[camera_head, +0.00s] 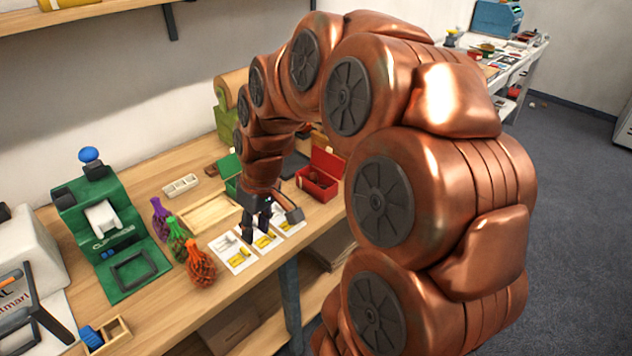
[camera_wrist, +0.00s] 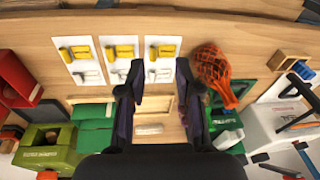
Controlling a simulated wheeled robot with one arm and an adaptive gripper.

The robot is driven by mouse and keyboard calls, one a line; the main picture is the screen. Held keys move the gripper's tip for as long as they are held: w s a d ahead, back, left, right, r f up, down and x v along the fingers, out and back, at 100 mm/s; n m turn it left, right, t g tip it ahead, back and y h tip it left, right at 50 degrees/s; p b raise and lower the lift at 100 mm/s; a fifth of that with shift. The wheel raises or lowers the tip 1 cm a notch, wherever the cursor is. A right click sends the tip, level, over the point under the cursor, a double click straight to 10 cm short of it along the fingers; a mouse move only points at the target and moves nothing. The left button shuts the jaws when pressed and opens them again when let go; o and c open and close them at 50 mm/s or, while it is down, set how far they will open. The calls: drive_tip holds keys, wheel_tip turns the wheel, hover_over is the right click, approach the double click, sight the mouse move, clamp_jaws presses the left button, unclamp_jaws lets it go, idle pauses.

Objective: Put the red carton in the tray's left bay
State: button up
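The red carton (camera_head: 320,175) stands open on the bench to the right of my gripper in the head view. In the wrist view a red box, seemingly the same carton (camera_wrist: 16,80), is at the left edge, partly cut off. The shallow wooden tray (camera_head: 190,222) lies on the bench left of my gripper; its bays are not clear. In the wrist view part of it (camera_wrist: 88,99) shows behind my fingers. My gripper (camera_head: 268,225) points down over the printed cards. Its fingers (camera_wrist: 157,75) are spread in the wrist view, with nothing held between them.
Three white cards (camera_head: 233,252) with yellow and pale shapes lie near the bench front. Purple, green and orange net bags (camera_head: 200,265) stand left of them. A green carton (camera_head: 229,167) is beside the red one. A green machine (camera_head: 110,225) stands further left.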

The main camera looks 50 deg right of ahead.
drive_tip(key=w+d+t+p, duration=0.15)
drive_tip(key=w+d, duration=0.45)
drive_tip(key=d, duration=0.6)
drive_tip(key=m+t+h, duration=0.1)
drive_tip(key=t, duration=0.1)
approach(310, 182)
wheel_tip(310, 182, down, 3)
drive_tip(key=shift+g, duration=0.25)
drive_tip(key=shift+w+r+p+x, duration=0.1)
drive_tip(key=shift+w+p+x, duration=0.3)
drive_tip(key=shift+x, duration=0.9)
drive_tip(key=shift+w+r+p+x, duration=0.1)
drive_tip(key=shift+p+x, duration=0.65)
drive_tip(key=shift+x, duration=0.55)
drive_tip(key=shift+w+r+p+x, duration=0.15)
drive_tip(key=shift+p+x, duration=0.4)
drive_tip(key=shift+x, duration=0.7)
drive_tip(key=shift+w, duration=0.1)
clamp_jaws()
